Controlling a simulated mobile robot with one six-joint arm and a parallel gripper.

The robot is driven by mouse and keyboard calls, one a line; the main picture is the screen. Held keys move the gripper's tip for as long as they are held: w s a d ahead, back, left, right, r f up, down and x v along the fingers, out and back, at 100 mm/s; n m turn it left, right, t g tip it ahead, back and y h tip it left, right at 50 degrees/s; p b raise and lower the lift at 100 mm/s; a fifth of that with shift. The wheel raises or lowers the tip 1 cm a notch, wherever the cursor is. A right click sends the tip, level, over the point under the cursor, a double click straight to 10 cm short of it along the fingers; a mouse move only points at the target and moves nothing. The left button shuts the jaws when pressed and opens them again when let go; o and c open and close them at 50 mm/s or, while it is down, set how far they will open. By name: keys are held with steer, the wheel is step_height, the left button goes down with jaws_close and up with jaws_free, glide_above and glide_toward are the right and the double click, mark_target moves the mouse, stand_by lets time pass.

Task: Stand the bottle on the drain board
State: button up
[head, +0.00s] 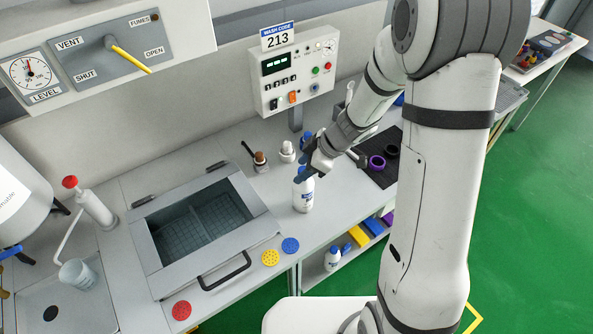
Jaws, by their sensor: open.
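A white bottle (303,195) with a blue label stands upright on the grey counter, to the right of the open basin. My gripper (309,172) is right at the bottle's top, coming down from the upper right. Its jaws are open, and they hide part of the bottle's neck and cap. I cannot tell whether the fingers touch the bottle.
The basin (160,250) with a black handle lies between the bottle and the panel. Red, yellow and blue discs (270,257) lie along the front edge. Another bottle (332,258) is on the shelf below.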

steer(key=w+d+r+m+t+h, duration=0.25)
steer(key=d+r+m+t, duration=0.35)
steer(key=r, duration=0.6)
steer(key=w+d+r+m+t+h, duration=0.2)
steer(key=d+r+t+h, duration=0.2)
steer(key=d+r, duration=0.6)
steer(key=s+d+r+m+g+h, duration=0.1)
steer(key=s+d+m+g, duration=0.15)
steer(key=s, duration=0.45)
steer(key=s+d+r+m+g+h, duration=0.1)
steer(key=s+r+m+h, duration=0.1)
steer(key=s+m, duration=0.35)
steer(key=s+a+f+g+y, duration=0.2)
steer(key=s+a, duration=0.4)
steer(key=s, duration=0.5)
steer(key=shift+s+f+g+y+p, duration=0.2)
steer(key=shift+g+y+p, duration=0.2)
steer(key=shift+g+y, duration=0.2)
